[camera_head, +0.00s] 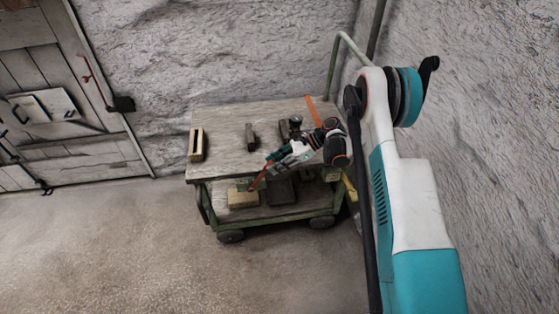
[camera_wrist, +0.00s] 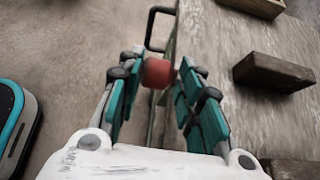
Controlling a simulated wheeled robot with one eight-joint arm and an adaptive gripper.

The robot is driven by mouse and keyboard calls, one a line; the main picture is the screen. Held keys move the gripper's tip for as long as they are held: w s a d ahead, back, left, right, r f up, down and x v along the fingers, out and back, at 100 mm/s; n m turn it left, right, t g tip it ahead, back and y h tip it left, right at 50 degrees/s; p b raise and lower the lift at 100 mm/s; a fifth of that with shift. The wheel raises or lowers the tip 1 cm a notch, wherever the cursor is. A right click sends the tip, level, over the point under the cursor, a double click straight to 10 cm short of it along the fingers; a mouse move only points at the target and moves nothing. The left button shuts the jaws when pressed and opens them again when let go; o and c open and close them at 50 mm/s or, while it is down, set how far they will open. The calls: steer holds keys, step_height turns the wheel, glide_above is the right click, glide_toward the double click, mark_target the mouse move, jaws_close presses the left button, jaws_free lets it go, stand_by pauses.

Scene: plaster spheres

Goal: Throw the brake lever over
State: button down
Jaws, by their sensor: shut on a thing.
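The brake lever (camera_head: 259,180) is a thin red bar slanting at the front edge of a green-framed cart (camera_head: 225,137). Its red rounded end (camera_wrist: 158,73) shows between the finger pads in the wrist view. My gripper (camera_head: 271,162) reaches over the cart top from the right and is shut on the lever's upper end. In the wrist view my gripper (camera_wrist: 157,82) has a teal finger on each side of the red end. The lower part of the lever is hard to make out.
Wooden blocks (camera_head: 197,144) (camera_wrist: 272,72) and small dark items lie on the cart top. Boxes (camera_head: 242,198) sit on its lower shelf. A rough wall stands close behind and at right. A plank door (camera_head: 60,100) is at left. The floor in front is clear.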

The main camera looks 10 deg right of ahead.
steer(key=shift+s+d+f+y, duration=0.25)
steer(key=shift+d+f+y, duration=0.05)
steer(key=shift+f, duration=0.05)
steer(key=c, duration=1.2)
jaws_free()
steer(key=shift+d, duration=0.1)
steer(key=shift+c, duration=0.2)
steer(key=v, duration=1.2)
steer(key=shift+r, duration=0.1)
